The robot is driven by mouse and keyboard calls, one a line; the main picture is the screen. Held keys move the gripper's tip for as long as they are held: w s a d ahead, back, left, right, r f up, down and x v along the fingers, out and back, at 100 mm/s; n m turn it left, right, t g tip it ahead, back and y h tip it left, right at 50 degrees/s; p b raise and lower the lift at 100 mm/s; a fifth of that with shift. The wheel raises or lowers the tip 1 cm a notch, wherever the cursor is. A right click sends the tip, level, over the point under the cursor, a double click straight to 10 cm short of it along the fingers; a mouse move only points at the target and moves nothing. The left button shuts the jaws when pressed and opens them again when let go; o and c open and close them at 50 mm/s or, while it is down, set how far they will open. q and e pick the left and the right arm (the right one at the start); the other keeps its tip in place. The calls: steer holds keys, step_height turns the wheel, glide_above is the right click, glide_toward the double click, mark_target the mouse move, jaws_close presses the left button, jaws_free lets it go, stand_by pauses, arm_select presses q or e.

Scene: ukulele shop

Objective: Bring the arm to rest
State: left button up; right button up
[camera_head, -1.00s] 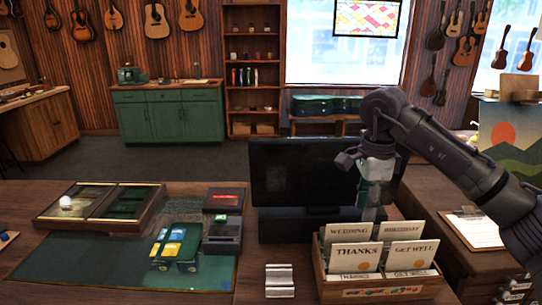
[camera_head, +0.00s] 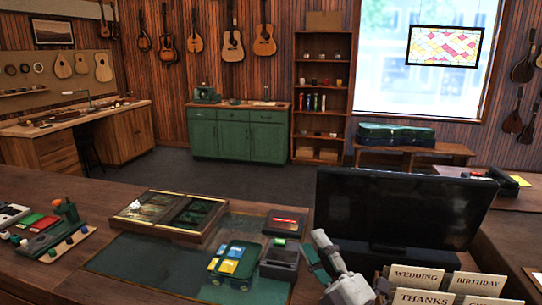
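My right gripper (camera_head: 317,246) is at the bottom of the head view, right of centre, in front of the black monitor (camera_head: 398,208). Its grey and teal fingers point up and to the left, near the dark card terminal (camera_head: 280,262) on the counter. I see nothing held between them, but the gap between the fingertips is too unclear to judge. Most of the arm behind the gripper is out of the picture. My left gripper does not show.
A card box with cards (camera_head: 418,276) stands just right of my gripper. The counter (camera_head: 60,272) also bears a glass-topped case (camera_head: 172,214), a green tray with coloured packs (camera_head: 236,262) and a rack at far left. The counter's front left is clear.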

steer(key=s+d+f+m+g+h, duration=0.5)
steer(key=f+m, duration=0.3)
steer(key=f, duration=0.3)
steer(key=s+d+f+m+g+h, duration=0.2)
steer(key=s+d+f+m+h, duration=0.35)
steer(key=f, duration=0.55)
steer(key=s+d+f+m+g, duration=0.1)
steer(key=s+f+m+g, duration=0.3)
steer(key=s, duration=0.5)
steer(key=s+d+f+m+g, duration=0.1)
steer(key=s+f+m+g, duration=0.1)
steer(key=s+f+g, duration=0.5)
step_height(320, 180, down, 28)
steer(key=s+r+b, duration=0.1)
steer(key=s, duration=0.2)
steer(key=s+d+f+b, duration=0.1)
steer(key=s+d+f, duration=0.1)
steer(key=s+f, duration=1.3)
steer(key=shift+s+d+f+n+g, duration=0.3)
steer(key=shift+f+n+g, duration=0.15)
steer(key=shift+f, duration=0.4)
steer(key=shift+h, duration=0.25)
